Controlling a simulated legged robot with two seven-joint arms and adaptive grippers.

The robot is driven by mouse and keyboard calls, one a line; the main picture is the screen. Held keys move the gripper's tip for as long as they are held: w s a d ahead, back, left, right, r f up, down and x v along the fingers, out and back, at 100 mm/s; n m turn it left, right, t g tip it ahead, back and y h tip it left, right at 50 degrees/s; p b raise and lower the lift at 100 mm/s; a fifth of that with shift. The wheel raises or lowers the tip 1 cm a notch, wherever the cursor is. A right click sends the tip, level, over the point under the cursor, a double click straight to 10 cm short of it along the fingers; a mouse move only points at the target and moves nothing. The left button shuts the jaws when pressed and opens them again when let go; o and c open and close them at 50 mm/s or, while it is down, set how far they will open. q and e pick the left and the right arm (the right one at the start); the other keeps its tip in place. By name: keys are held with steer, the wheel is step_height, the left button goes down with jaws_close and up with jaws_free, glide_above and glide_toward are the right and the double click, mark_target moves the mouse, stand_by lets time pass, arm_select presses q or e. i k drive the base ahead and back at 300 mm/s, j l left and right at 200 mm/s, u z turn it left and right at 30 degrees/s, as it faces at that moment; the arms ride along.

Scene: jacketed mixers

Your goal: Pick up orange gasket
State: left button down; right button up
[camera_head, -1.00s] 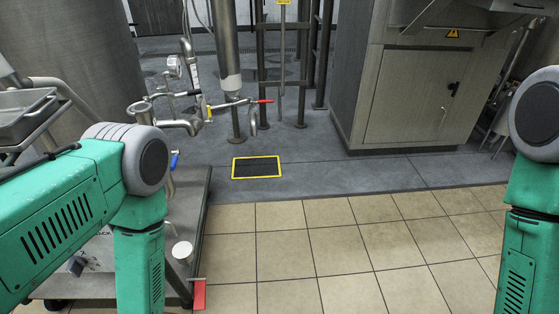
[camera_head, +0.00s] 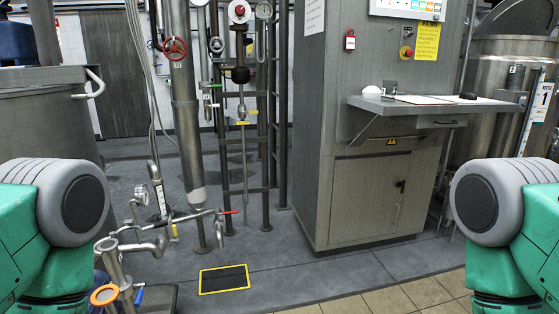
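An orange ring (camera_head: 104,295), which looks like the orange gasket, shows at the lower left, around a pale round centre. It is beside the lower end of a steel pipe (camera_head: 113,266); I cannot tell whether it touches the pipe. My left and right arms show only as green and grey links at the lower left and lower right edges. Neither gripper is in view, so I cannot tell whether either holds anything.
A steel cabinet (camera_head: 345,200) with a fold-out shelf (camera_head: 430,107) stands at centre right. A yellow-framed floor plate (camera_head: 224,279) lies in front of the pipework. A large steel vessel (camera_head: 55,140) is at left. Tiled floor (camera_head: 390,300) in front of the cabinet is clear.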

mark_target(96, 303)
steer(key=u, duration=1.25)
